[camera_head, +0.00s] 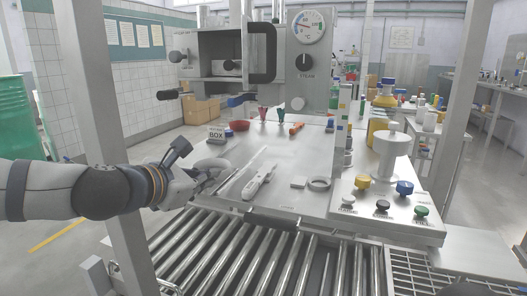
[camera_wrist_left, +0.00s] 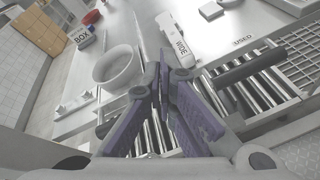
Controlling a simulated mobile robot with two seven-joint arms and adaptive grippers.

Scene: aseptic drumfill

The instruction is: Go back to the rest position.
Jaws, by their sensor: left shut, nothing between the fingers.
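My left gripper (camera_head: 192,180) reaches in from the left in the head view, over the front left part of the steel worktop (camera_head: 300,170). In the left wrist view its fingers (camera_wrist_left: 163,75) with purple inner sides are together, with nothing between them. A white round bowl-like vessel (camera_wrist_left: 118,67) is just beyond the fingers; in the head view it (camera_head: 209,165) is partly hidden by the gripper. A white wipe-labelled tool (camera_wrist_left: 175,40) lies on the worktop to the right of the fingers; it also shows in the head view (camera_head: 259,180). My right gripper is not in view.
A roller conveyor (camera_head: 250,250) runs below the worktop's front edge. A steel post (camera_head: 100,110) stands near my left arm. A labelled box (camera_head: 216,134) and a red dish (camera_head: 238,126) stand at the back left. A control panel (camera_head: 385,208) is at right.

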